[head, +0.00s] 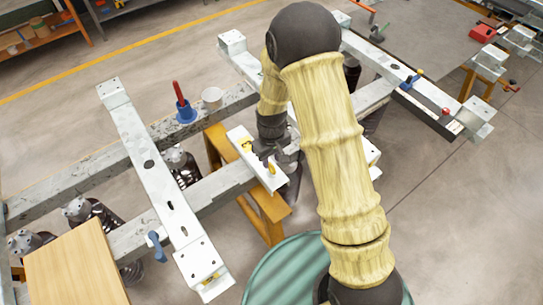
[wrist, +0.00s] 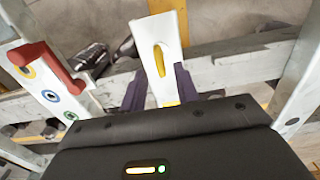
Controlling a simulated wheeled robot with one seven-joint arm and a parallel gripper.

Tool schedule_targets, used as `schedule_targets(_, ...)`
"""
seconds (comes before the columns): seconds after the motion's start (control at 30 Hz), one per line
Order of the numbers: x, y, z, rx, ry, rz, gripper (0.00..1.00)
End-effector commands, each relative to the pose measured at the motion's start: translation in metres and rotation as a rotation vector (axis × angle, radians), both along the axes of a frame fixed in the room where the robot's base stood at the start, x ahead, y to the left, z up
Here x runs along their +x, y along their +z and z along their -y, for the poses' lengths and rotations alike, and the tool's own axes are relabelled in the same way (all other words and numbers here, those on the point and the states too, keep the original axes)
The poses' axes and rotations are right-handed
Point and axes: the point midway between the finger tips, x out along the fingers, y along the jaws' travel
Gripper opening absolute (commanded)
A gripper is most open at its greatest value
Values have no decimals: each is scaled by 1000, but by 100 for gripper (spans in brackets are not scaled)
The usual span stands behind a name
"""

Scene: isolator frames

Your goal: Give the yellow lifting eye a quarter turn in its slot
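In the head view a short white plate (head: 241,138) lies across the frame beams, with a small yellow piece (head: 246,144) on it that looks like the lifting eye. A second yellow patch (head: 272,168) shows at its nearer end. My gripper (head: 267,155) is low over this plate and partly covers it. In the wrist view the plate (wrist: 152,32) has a long slot with yellow in it (wrist: 160,60). Another yellow bit (wrist: 170,104) shows near the gripper body. My gripper's dark fingers (wrist: 160,88) are apart, one on each side of the plate. Contact is unclear.
An orange trestle (head: 270,215) is underneath. A red-handled part (wrist: 50,62) is left in the wrist view.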

Motion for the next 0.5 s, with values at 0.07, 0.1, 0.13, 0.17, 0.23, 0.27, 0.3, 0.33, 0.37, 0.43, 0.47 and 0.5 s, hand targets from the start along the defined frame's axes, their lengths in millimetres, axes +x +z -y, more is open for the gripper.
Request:
schedule_targets(0.07,0,-20,0,0,1,0,31)
schedule_targets(0.1,0,-27,0,-1,1,-1,31)
schedule_targets(0.13,0,-33,0,0,1,-2,31)
schedule_targets(0.17,0,-38,0,0,0,-2,31)
schedule_targets(0.23,0,-47,0,-1,0,-1,31)
schedule_targets(0.27,0,-51,0,-1,0,-1,31)
schedule_targets(0.3,0,-54,0,0,0,0,31)
schedule_targets(0.33,0,-56,0,0,0,0,31)
schedule_targets(0.37,0,-57,0,0,1,0,31)
schedule_targets(0.43,0,-58,0,0,1,0,31)
schedule_targets(0.47,0,-58,0,0,1,0,31)
schedule_targets(0.5,0,-58,0,0,1,0,31)
